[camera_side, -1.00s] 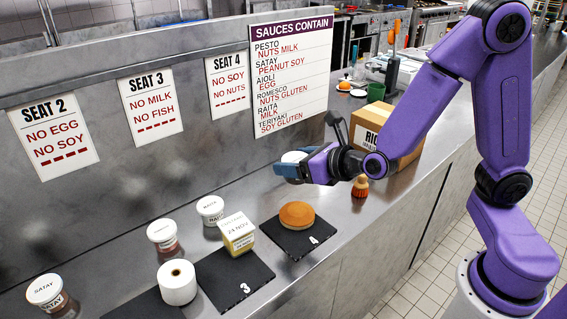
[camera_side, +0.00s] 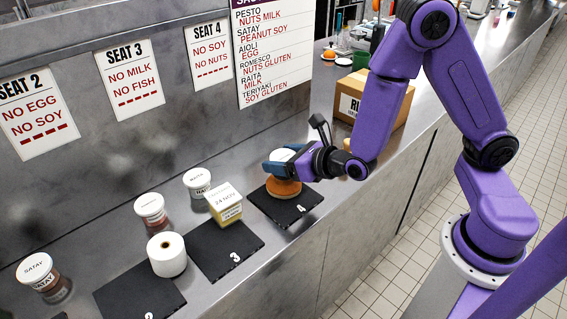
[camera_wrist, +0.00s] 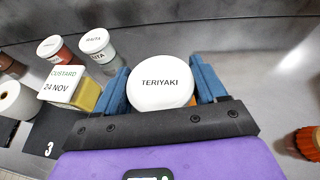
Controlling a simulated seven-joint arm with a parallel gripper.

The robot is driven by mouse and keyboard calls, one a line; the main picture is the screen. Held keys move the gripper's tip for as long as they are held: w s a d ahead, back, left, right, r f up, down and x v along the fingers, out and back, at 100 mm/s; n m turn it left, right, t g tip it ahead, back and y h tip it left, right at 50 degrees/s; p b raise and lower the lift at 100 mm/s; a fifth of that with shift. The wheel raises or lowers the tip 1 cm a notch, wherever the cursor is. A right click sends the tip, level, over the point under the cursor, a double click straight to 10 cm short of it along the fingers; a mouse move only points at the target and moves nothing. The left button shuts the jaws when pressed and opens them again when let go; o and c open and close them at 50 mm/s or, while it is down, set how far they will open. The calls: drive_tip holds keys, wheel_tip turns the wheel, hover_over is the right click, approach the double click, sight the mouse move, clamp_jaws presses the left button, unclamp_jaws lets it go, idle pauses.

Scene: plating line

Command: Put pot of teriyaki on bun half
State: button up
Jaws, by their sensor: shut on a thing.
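The pot of teriyaki, with a white lid lettered TERIYAKI (camera_wrist: 160,84), is between the blue fingers of my gripper (camera_wrist: 160,88). In the side view the pot's white lid (camera_side: 283,155) shows between the fingers, over the orange-brown bun half (camera_side: 283,188). My gripper (camera_side: 282,165) is shut on the pot. The bun half lies on the black slate numbered 4 (camera_side: 300,206). The pot is directly above the bun or touching it; I cannot tell which. In the wrist view the pot and gripper hide most of the bun.
Left of slate 4 are a custard box (camera_side: 226,204) on slate 3 (camera_side: 230,258), a white roll (camera_side: 167,256), and lidded pots, including satay (camera_side: 38,272) and one like raita (camera_side: 197,183). A cardboard box (camera_side: 358,100) stands behind. An orange-topped item (camera_wrist: 307,142) is at right.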

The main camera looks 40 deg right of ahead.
drive_tip(key=shift+f, duration=0.75)
drive_tip(key=shift+f, duration=0.15)
drive_tip(key=o, duration=1.1)
drive_tip(key=shift+r, duration=0.2)
drive_tip(key=shift+v, duration=3.7)
drive_tip(key=shift+s, duration=0.1)
